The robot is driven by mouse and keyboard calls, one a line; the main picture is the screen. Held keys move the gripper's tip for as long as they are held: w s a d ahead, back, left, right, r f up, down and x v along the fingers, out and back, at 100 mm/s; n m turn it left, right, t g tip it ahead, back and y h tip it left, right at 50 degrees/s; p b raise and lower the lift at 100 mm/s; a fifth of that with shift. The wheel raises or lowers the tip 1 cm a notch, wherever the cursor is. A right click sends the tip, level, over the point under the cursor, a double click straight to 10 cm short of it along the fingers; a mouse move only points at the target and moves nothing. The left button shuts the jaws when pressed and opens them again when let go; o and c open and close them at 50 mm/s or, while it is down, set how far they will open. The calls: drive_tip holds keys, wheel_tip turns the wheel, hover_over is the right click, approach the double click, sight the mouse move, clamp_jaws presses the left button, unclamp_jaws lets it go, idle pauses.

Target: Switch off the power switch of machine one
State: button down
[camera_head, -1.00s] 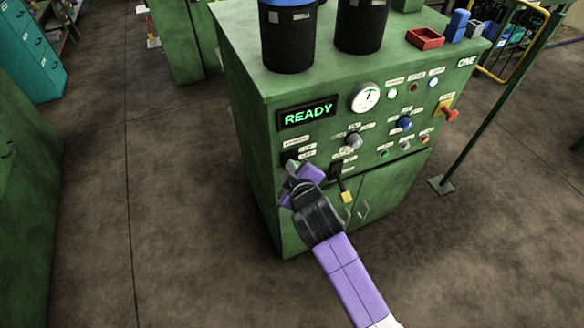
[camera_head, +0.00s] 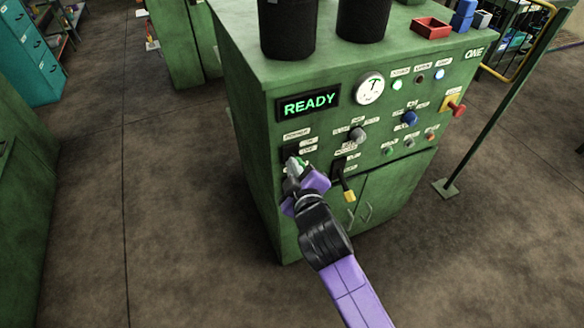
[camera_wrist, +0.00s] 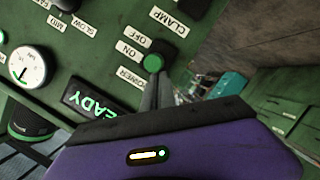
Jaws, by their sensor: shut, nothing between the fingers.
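Machine one is a green cabinet (camera_head: 240,75) marked ONE, with a lit READY display (camera_head: 308,103). Its power switch is at the left of the front panel, under a POWER label (camera_head: 297,133). In the wrist view, the switch's green knob (camera_wrist: 153,63) shows beside the ON label (camera_wrist: 129,51). My gripper (camera_head: 291,168) is shut and empty, with its tips at the switch. In the wrist view, the grey fingers (camera_wrist: 155,92) end right by the knob; I cannot tell whether they touch it. The fingers hide part of the switch.
A clamp lever with a yellow tip (camera_head: 349,196) is just right of my gripper. A grey knob (camera_head: 357,135), a blue knob (camera_head: 410,118) and a red button (camera_head: 456,107) are further right. Black containers (camera_head: 287,30) stand on top. The floor left of the machine is clear.

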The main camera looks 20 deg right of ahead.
drive_tip(key=s+f+t+b, duration=0.2)
drive_tip(key=s+b, duration=0.2)
drive_tip(key=b, duration=0.4)
drive_tip(key=s+a+f+t+b, duration=0.1)
drive_tip(key=s+b, duration=0.3)
drive_tip(key=b, duration=0.4)
drive_tip(key=shift+s+a+f+m+t+h+b, duration=0.2)
drive_tip(key=shift+f+m+t+h+b, duration=0.15)
drive_tip(key=shift+t, duration=0.35)
